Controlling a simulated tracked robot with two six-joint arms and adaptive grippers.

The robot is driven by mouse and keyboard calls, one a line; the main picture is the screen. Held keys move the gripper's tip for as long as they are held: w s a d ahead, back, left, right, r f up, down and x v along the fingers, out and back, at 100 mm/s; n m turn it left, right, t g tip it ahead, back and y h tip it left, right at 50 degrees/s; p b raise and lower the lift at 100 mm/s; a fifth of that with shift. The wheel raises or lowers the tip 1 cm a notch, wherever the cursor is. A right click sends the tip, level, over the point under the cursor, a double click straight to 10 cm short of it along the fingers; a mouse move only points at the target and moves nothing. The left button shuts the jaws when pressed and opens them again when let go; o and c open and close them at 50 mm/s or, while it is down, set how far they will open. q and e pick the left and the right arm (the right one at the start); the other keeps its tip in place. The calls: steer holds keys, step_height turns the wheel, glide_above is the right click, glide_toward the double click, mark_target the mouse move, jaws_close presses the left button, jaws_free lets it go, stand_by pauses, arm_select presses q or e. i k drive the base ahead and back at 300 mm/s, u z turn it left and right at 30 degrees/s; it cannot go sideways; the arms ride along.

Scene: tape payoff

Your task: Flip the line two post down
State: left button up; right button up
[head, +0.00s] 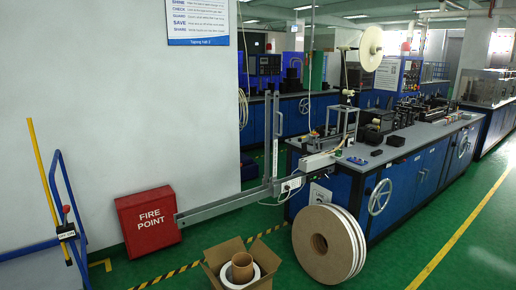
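A grey upright post (275,135) stands at the near left end of the blue workbench (402,178). It rises from a long grey bar (228,204) that slopes from the bench end down to the left, its far end in front of the red box. A thinner upright rod (311,60) rises behind it from the bench end. I cannot tell for sure which of these is the line two post; a white sign on the bench end (320,194) is too small to read fully. Neither of my grippers is in view.
A red fire point box (148,221) stands by the white wall. An open carton (239,265) and large white reels (329,244) stand on the floor before the bench. A yellow pole (48,185) and blue frame are at left. Green floor is clear at right.

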mark_target(269, 95)
steer(key=k, duration=0.6)
steer(key=z, duration=0.2)
steer(key=i, duration=1.25)
steer(key=z, duration=0.9)
steer(key=i, duration=1.9)
steer(key=u, duration=0.6)
